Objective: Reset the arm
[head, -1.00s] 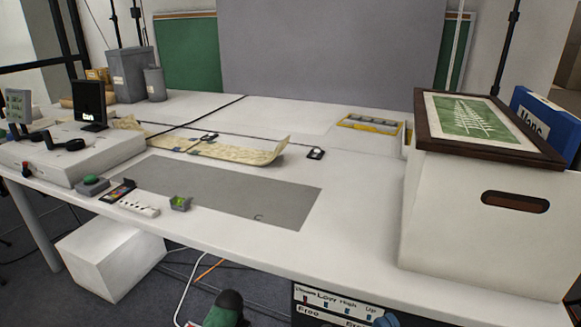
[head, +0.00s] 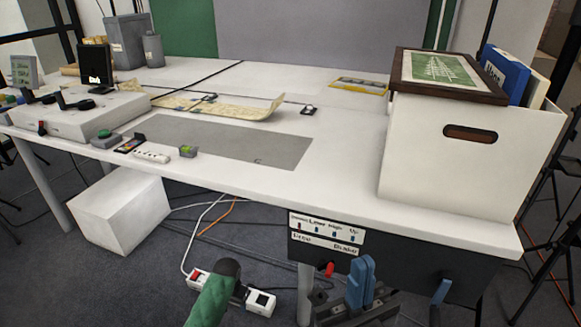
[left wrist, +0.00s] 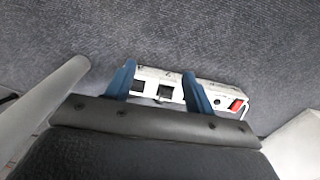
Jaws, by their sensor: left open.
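A white table (head: 345,175) carries a white archival box (head: 455,160) at right, with a framed green print (head: 440,68) on top. A control panel (head: 326,233) hangs under its front edge. A white block (head: 118,210) and the power strip (head: 259,301) lie on the floor.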

